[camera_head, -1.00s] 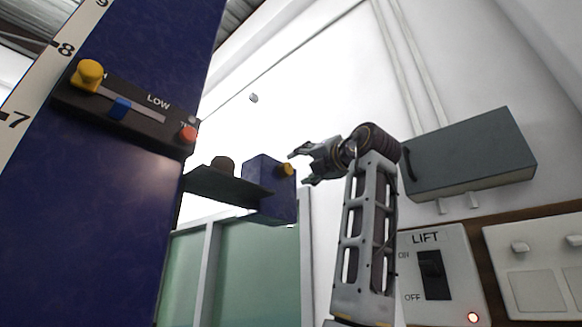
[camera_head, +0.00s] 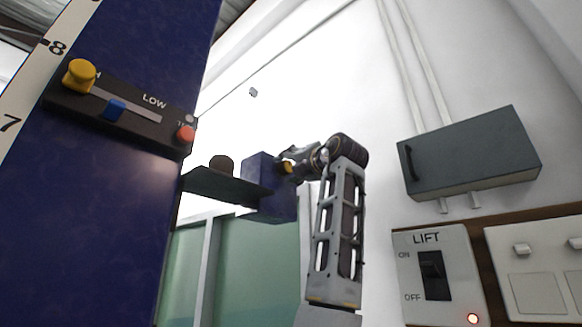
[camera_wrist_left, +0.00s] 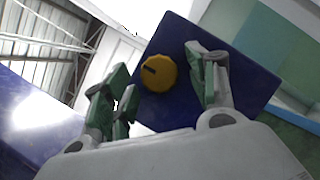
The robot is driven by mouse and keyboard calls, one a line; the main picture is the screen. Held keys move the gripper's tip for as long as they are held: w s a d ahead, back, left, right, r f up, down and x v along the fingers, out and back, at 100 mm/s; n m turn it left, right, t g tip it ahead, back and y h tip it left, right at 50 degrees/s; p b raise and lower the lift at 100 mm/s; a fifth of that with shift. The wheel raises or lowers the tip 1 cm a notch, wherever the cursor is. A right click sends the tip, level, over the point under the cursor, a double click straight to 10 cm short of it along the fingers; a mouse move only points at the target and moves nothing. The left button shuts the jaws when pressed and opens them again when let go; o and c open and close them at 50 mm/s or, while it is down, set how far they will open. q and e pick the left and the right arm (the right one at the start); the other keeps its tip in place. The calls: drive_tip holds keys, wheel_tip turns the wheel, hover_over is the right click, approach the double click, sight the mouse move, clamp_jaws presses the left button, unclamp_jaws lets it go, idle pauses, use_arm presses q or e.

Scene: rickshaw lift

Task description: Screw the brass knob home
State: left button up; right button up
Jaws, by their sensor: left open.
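The brass knob (camera_head: 286,167) sits on the right-hand face of a small dark-blue block (camera_head: 268,203). In the left wrist view the round, yellow-gold knob (camera_wrist_left: 158,73) has a dark slot and lies on the blue block's face (camera_wrist_left: 215,38). My left gripper (camera_head: 293,160) is at the knob in the head view. In the left wrist view its fingers (camera_wrist_left: 158,66) are spread on either side of the knob, with visible gaps. It is open, holding nothing. How deep the knob lies between the fingers cannot be told. My right gripper is not in view.
The block hangs at the end of a dark arm (camera_head: 215,185) from a tall blue column (camera_head: 95,210). The column carries a slider panel (camera_head: 140,122). A grey box (camera_head: 470,158) and a LIFT switch panel (camera_head: 438,275) are on the wall at right.

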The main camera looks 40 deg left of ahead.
use_arm(q)
drive_tip(key=c, duration=1)
drive_tip(key=shift+c, duration=0.2)
drive_tip(key=shift+m+h, duration=0.3)
drive_tip(key=shift+m, duration=0.3)
drive_tip(key=shift+s+r+m+t+h, duration=0.1)
drive_tip(key=shift+m+t+h, duration=0.3)
drive_tip(key=shift+m, duration=0.9)
drive_tip(key=shift+r+m+h, duration=0.1)
drive_tip(key=shift+m+h, duration=0.8)
drive_tip(key=shift+m, duration=1.1)
drive_tip(key=o, duration=1)
drive_tip(key=shift+o, duration=0.2)
